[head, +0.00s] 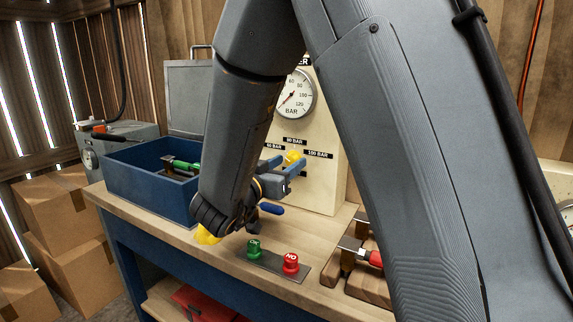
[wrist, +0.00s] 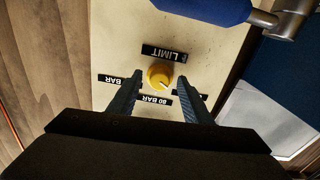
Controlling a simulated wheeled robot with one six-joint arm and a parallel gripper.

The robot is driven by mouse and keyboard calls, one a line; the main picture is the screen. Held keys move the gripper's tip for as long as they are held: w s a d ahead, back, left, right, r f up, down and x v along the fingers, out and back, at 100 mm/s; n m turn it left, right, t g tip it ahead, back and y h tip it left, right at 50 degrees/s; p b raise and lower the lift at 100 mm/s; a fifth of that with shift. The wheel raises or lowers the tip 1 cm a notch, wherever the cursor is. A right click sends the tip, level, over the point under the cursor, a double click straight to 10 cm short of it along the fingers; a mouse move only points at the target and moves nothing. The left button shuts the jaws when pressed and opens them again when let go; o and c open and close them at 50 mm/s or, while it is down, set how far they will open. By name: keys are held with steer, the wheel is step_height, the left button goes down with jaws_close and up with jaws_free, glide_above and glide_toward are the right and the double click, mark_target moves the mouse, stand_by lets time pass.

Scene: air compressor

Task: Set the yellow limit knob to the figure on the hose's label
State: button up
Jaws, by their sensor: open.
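The yellow limit knob (head: 292,157) is on the cream panel, partly behind my gripper in the head view. In the wrist view the knob (wrist: 159,78) shows face-on with a pale pointer mark towards the lower right. A LIMIT plate (wrist: 164,53) and several BAR plates surround it. In the head view I read 90 BAR (head: 295,141) above it and what looks like 150 BAR (head: 317,154) to its right. My gripper (wrist: 159,76) is open, one finger either side of the knob, with visible gaps; contact is not apparent. No readable hose label shows.
A round gauge (head: 296,95) is above the knob. A blue handle (wrist: 205,10) shows close by in the wrist view. Green (head: 254,249) and red (head: 291,263) buttons are on the bench before the panel. A blue bin (head: 140,175) stands left. My arm hides much of the right.

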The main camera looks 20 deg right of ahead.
steer(key=c, duration=1.1)
steer(key=shift+o, duration=0.2)
